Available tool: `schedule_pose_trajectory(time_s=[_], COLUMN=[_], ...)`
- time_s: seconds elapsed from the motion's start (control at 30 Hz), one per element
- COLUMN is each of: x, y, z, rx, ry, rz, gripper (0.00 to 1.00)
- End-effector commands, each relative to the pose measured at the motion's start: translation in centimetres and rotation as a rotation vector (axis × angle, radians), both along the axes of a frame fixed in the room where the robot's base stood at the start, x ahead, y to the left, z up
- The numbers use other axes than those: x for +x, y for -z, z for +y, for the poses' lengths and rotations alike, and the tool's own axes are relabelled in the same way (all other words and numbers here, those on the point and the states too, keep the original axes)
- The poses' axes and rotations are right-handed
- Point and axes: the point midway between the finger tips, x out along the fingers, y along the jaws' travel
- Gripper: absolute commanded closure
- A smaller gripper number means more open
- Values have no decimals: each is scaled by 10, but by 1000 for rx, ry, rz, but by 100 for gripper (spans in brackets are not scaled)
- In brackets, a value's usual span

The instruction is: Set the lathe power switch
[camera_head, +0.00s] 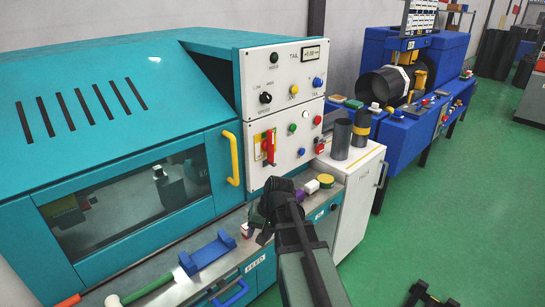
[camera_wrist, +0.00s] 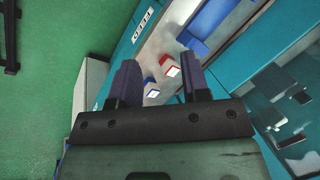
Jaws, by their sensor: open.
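The teal lathe (camera_head: 120,130) has a white control panel (camera_head: 285,80) at its right end. A red switch handle (camera_head: 268,147) on a yellow plate sits upright on the lower panel; I take it to be the power switch. My gripper (camera_head: 258,226) is below and in front of that panel, over the lathe's front ledge, apart from the switch. In the wrist view my gripper (camera_wrist: 160,72) has its two fingers apart with nothing held. Beyond them show a red-and-white block (camera_wrist: 169,66) and a blue-and-white block (camera_wrist: 151,88). The switch is not seen in the wrist view.
A yellow door handle (camera_head: 231,158) stands out left of the panel. A blue holder (camera_head: 208,250) lies on the ledge. Dark cylinders (camera_head: 341,139) stand on a white cabinet (camera_head: 358,185).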

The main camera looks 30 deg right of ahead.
Motion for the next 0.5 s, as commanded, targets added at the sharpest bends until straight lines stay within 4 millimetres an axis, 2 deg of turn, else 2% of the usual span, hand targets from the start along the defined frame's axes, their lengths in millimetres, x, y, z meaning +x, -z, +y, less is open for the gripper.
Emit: schedule_pose_trajectory(time_s=[0.03, 0.07, 0.1, 0.17, 0.2, 0.27, 0.3, 0.33, 0.4, 0.5], x=[38, 57, 80, 112, 130, 154, 167, 174, 178, 177], y=[21, 19, 12, -5, -22, -53, -74, -87, -103, -106], z=[-40, -61, -90, -139, -172, -212, -224, -230, -238, -241], rx=[133, 235, 388, 652, 857, 1188, 1395, 1529, 1754, 1866], ry=[196, 329, 513, 792, 968, 1193, 1299, 1359, 1460, 1534], rz=[-71, -117, -175, -245, -272, -267, -226, -184, -89, -5], gripper=[57, 57, 57, 57, 57, 57, 57, 57, 57, 57])
